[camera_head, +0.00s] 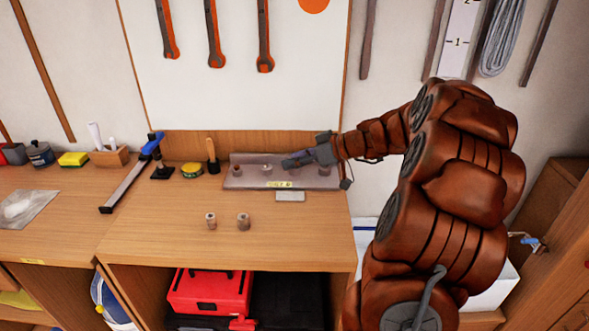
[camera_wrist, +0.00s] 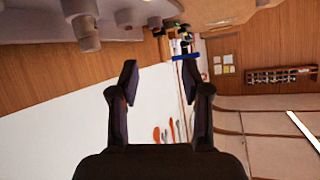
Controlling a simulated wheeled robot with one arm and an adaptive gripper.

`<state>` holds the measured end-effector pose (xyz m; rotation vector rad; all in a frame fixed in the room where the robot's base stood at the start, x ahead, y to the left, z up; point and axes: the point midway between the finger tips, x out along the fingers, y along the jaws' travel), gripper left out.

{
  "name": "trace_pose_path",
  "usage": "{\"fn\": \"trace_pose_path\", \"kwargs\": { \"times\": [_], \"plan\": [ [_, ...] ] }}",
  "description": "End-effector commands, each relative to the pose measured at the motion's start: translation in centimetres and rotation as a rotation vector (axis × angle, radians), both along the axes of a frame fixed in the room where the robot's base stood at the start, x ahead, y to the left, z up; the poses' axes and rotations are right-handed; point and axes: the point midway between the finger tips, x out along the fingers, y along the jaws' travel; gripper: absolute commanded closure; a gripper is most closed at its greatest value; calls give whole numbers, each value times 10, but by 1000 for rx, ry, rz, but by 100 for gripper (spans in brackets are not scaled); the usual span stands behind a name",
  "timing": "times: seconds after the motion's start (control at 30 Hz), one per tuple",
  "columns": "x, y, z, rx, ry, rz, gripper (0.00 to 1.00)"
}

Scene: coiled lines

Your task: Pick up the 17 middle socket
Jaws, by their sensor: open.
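A grey socket holder (camera_head: 233,183) with a yellow label (camera_head: 279,184) lies at the back of the bench. Sockets stand on it: one at the left (camera_head: 237,169), a smaller one (camera_head: 267,168) nearer the middle, and one at the right (camera_head: 325,171). Two loose sockets, a small one (camera_head: 210,220) and a wider one (camera_head: 243,221), stand on the bench in front. No size marks are readable, so I cannot tell which is the 17 middle socket. My gripper (camera_head: 290,162) is over the holder. In the wrist view it (camera_wrist: 164,85) is open and empty, with a socket (camera_wrist: 86,34) at upper left.
A small grey plate (camera_head: 290,196) lies before the holder. A black brush with a wooden handle (camera_head: 212,160), a round tin (camera_head: 192,170) and a blue-and-black clamp (camera_head: 130,180) are to the left. The bench front is mostly clear. Wrenches (camera_head: 214,40) hang above.

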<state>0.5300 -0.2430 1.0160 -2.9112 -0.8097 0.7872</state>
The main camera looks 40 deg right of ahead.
Motion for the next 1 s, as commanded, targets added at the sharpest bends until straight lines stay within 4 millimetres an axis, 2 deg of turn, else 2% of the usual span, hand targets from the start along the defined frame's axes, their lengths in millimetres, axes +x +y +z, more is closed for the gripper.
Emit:
{"fn": "trace_pose_path", "kwargs": {
  "times": [0.03, 0.1, 0.2, 0.3, 0.67, 1.0],
  "plan": [
    [0, -26, -8, -16, -39, -33, 53],
    [0, -51, -9, -44, -88, -63, 53],
    [-1, -75, -11, -72, -131, -93, 53],
    [1, -85, -12, -86, -150, -105, 53],
    [26, -73, -22, -91, -151, -105, 53],
    [57, -54, -41, -90, -151, -102, 53]
  ]
}}
